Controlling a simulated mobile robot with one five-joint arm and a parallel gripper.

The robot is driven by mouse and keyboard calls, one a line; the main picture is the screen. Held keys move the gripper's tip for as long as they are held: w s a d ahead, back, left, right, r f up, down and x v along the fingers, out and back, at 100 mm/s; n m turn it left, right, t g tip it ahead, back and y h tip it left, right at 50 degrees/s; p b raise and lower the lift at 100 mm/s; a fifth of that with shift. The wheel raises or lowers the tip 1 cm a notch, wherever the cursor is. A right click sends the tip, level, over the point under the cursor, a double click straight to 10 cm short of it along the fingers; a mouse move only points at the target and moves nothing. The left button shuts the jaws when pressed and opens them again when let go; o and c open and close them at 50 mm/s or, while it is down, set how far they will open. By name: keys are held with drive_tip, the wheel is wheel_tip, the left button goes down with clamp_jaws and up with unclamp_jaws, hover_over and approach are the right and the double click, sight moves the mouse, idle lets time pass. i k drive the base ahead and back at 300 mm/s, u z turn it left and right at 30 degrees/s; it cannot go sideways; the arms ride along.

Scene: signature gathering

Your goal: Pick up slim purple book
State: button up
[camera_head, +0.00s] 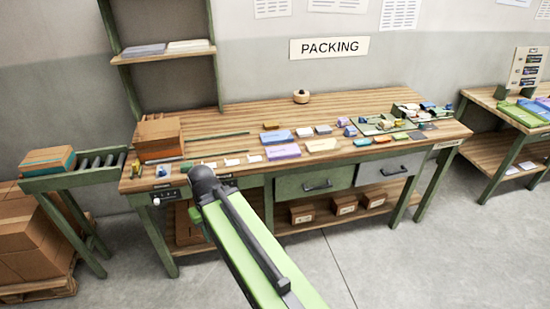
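A slim purple book-like item (282,151) lies flat near the front edge of the packing table (235,120), about the middle of its length. A blue item (277,137) lies just behind it and a pale yellow one (321,145) to its right. My green arm reaches up from the bottom of the picture to a dark joint in front of the table, left of and nearer than the purple item. My gripper's fingers do not show.
Cardboard boxes (158,137) stand on the table's left end. Small items crowd its right end. Drawers (313,183) sit under the top. A roller conveyor (92,167) stands left, another table (504,154) right. Open floor (420,265) lies in front.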

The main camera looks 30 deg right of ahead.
sight(290, 151)
drive_tip(key=u, duration=0.5)
drive_tip(key=i, duration=1.15)
drive_tip(key=k, duration=0.65)
drive_tip(key=z, duration=0.2)
drive_tip(key=i, duration=0.7)
drive_tip(key=u, duration=0.15)
